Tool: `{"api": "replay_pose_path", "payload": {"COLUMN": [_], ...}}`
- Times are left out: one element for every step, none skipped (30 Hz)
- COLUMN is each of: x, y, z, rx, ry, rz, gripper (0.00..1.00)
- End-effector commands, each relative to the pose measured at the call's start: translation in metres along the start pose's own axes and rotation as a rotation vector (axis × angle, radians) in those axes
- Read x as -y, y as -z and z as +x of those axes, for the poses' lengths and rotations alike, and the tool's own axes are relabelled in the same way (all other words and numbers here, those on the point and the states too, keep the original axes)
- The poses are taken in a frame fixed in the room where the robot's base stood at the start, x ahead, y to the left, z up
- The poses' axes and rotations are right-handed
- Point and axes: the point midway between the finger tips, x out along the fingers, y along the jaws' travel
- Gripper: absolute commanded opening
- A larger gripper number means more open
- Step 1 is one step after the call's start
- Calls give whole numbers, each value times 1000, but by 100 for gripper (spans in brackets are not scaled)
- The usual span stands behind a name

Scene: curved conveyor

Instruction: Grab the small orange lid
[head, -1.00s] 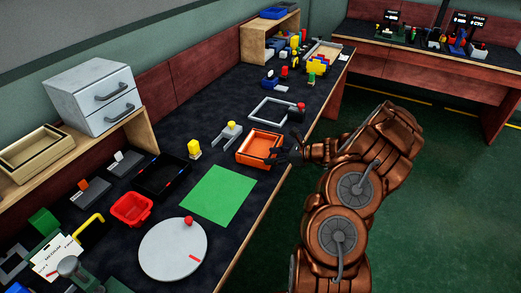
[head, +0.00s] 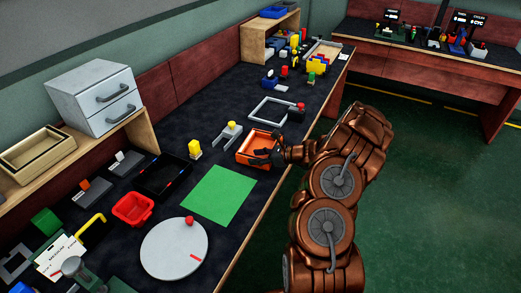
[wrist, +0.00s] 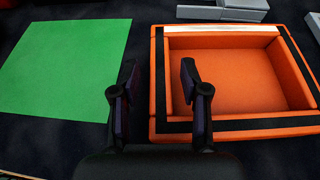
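An orange, open, tray-like piece (head: 253,158) with a raised rim lies on the dark bench top, at the centre of the head view. In the wrist view the orange piece (wrist: 238,120) fills the right side, hollow side up, with dark bands and one pale strip along its rim. I see no other orange lid, and cannot tell if this piece is the lid. My gripper (wrist: 158,85) is open and empty, its fingers on either side of the piece's left wall in the wrist view. In the head view my gripper (head: 264,157) is at the piece's near right edge. Contact cannot be told.
A green mat (head: 219,193) lies beside the orange piece. A grey fork-shaped holder (head: 228,134) and a grey frame (head: 270,110) stand close behind. A red bin (head: 133,208), a black tray (head: 165,178) and a white turntable (head: 174,248) are to the left.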

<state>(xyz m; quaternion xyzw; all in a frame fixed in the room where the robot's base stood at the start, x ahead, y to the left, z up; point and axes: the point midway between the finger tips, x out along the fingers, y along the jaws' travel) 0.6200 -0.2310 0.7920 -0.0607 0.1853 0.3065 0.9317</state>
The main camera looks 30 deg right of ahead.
Motion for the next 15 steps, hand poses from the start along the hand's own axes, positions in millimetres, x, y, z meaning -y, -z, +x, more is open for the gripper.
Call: {"api": "replay_pose_path", "payload": {"x": [0,0,0,0,0,0,0,0,0,0,0,0,0,0,0], "y": [0,0,0,0,0,0,0,0,0,0,0,0,0,0,0], "z": [0,0,0,0,0,0,0,0,0,0,0,0,0,0,0], "rx": [0,0,0,0,0,0,0,0,0,0,0,0,0,0,0], "ry": [0,0,0,0,0,0,0,0,0,0,0,0,0,0,0], "rz": [0,0,0,0,0,0,0,0,0,0,0,0,0,0,0], "gripper": [36,33,29,26,23,19,16,12,8,5,2,0,0,0,0]}}
